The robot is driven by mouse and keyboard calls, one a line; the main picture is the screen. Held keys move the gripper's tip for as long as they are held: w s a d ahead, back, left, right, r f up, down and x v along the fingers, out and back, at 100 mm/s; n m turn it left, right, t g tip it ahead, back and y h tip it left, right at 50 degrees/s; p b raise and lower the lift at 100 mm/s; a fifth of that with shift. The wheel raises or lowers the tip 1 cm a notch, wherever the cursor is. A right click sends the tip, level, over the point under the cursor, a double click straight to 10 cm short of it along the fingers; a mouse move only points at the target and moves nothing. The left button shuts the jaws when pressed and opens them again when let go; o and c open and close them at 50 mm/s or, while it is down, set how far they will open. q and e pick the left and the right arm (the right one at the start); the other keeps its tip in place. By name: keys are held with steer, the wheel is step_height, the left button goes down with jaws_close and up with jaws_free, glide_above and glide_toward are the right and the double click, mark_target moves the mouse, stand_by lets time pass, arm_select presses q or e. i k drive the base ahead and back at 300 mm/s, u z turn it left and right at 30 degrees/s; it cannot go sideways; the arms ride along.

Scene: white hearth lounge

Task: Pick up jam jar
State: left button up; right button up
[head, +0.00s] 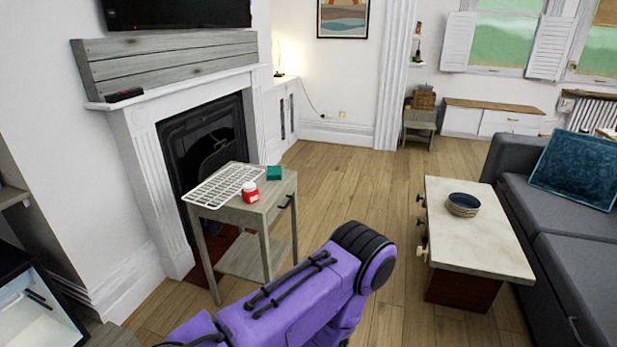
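A small red jar with a pale lid (250,191), which looks like the jam jar, stands upright on a small grey wooden side table (236,212) in front of the fireplace. A white wire rack (222,186) lies to its left on the same top. A small dark green box (274,173) sits behind it to the right. One of my purple arms crosses the lower middle of the head view, in front of and below the table. Its gripper end is not visible. My other gripper is not in view either.
A low pale-topped table (470,235) with a dark bowl (462,204) stands on the right, beside a grey sofa (565,262). The fireplace (210,140) is close behind the side table. Wooden floor (345,180) is clear between the two tables.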

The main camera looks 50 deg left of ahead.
mark_target(248, 198)
steer(key=u, duration=0.2)
steer(key=i, duration=1.45)
steer(key=u, duration=1.35)
steer(key=i, duration=0.85)
steer(key=u, duration=1.05)
